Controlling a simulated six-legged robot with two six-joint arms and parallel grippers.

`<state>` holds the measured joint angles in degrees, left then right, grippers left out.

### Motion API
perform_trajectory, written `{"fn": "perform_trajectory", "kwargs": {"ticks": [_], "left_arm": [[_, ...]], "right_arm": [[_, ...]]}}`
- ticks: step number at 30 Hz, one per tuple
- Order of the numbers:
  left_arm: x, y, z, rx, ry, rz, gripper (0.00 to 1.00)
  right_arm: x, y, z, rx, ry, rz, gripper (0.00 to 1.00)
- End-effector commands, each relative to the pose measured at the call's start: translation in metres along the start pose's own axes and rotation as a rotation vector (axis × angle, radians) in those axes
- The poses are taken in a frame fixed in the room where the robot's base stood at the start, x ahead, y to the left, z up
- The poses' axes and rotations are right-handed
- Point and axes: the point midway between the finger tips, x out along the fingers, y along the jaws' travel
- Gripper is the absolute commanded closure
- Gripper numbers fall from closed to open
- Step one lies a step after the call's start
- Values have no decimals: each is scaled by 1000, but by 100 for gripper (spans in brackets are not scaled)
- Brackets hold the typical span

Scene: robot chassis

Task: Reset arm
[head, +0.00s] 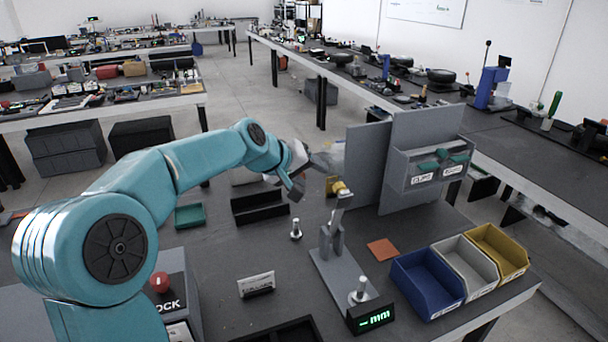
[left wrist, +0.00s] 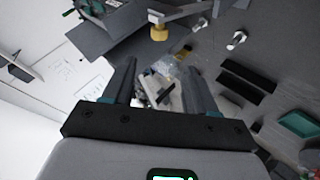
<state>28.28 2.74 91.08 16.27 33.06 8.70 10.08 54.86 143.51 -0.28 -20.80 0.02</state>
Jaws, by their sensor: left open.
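My left arm, teal, comes in from the left of the head view and reaches out over the dark workbench (head: 225,262). Its left gripper (head: 312,172) is above the bench, just left of a grey upright panel (head: 367,165). In the left wrist view the two dark fingers of the left gripper (left wrist: 160,78) stand apart, with nothing clearly held between them. A pale, blurred shape shows beyond the gap, and I cannot tell what it is. My right gripper is not in view.
A grey measuring stand (head: 335,270) with a display (head: 375,318) stands close to the gripper. Blue (head: 408,290), grey (head: 483,270) and yellow (head: 517,254) bins line the right. Black holders (head: 262,212), a teal tray (head: 190,216) and a small metal part (head: 296,230) lie nearby.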

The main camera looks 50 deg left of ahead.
Motion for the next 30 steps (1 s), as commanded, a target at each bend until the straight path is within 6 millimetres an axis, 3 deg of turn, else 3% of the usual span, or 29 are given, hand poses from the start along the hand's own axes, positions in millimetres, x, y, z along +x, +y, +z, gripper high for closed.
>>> {"fn": "perform_trajectory", "kwargs": {"ticks": [6, 30], "left_arm": [[-16, 0, 0, -1, -1, -1, 43], [-18, 0, 2, -1, 0, 0, 43]], "right_arm": [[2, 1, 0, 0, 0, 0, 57], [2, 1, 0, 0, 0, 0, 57]]}}
